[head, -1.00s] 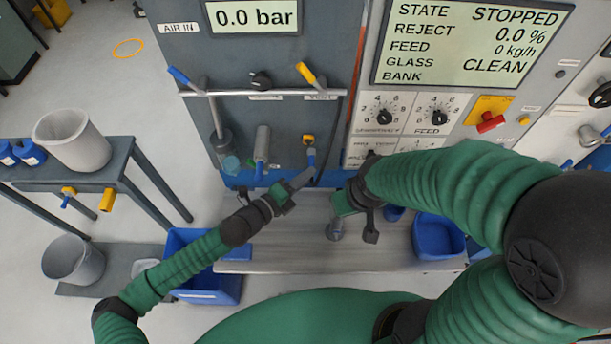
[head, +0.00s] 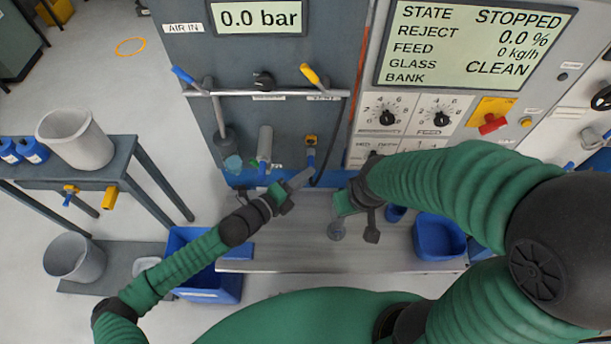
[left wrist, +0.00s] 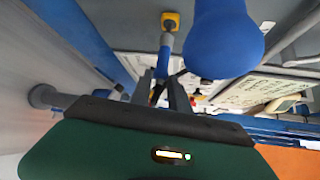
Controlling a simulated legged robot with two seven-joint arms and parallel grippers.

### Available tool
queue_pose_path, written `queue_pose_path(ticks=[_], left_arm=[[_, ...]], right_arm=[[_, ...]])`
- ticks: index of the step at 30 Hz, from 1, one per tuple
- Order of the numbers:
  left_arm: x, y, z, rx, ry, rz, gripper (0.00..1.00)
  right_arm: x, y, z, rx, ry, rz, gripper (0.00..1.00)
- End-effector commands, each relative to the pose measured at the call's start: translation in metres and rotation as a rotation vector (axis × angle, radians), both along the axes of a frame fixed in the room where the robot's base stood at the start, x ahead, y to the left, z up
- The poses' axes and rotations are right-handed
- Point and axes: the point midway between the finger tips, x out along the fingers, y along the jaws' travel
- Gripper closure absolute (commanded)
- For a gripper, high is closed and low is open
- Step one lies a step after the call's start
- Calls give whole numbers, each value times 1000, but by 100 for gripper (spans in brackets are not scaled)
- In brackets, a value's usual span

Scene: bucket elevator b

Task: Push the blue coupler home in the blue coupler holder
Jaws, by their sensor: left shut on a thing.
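The blue coupler (head: 310,158) is a short blue piece low on the dark panel, just under a small yellow square fitting (head: 311,140). I cannot tell whether that fitting is the blue coupler holder. My left gripper (head: 301,178) reaches up to the coupler from below left. In the left wrist view the blue coupler (left wrist: 163,62) runs from the yellow fitting (left wrist: 171,21) down between my left fingers (left wrist: 166,92), which are shut on it. How deep the coupler sits is not clear. My right gripper (head: 345,203) is over the metal bench; its fingers are not clear.
A grey cylinder (head: 265,143) with a blue end hangs left of the coupler; its blue end (left wrist: 222,40) looms close in the left wrist view. A dark hose hangs to the right.

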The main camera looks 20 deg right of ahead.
Motion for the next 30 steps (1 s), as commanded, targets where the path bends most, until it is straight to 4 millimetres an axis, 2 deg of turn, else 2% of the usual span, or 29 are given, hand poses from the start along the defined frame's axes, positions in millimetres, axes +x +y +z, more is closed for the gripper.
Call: queue_pose_path(ticks=[11, 30], left_arm=[[1, 2, 1, -1, 0, 0, 100], [16, -3, 1, 0, -1, 0, 100]], right_arm=[[0, 0, 2, 0, 0, 0, 39], [0, 0, 4, 0, 0, 0, 39]])
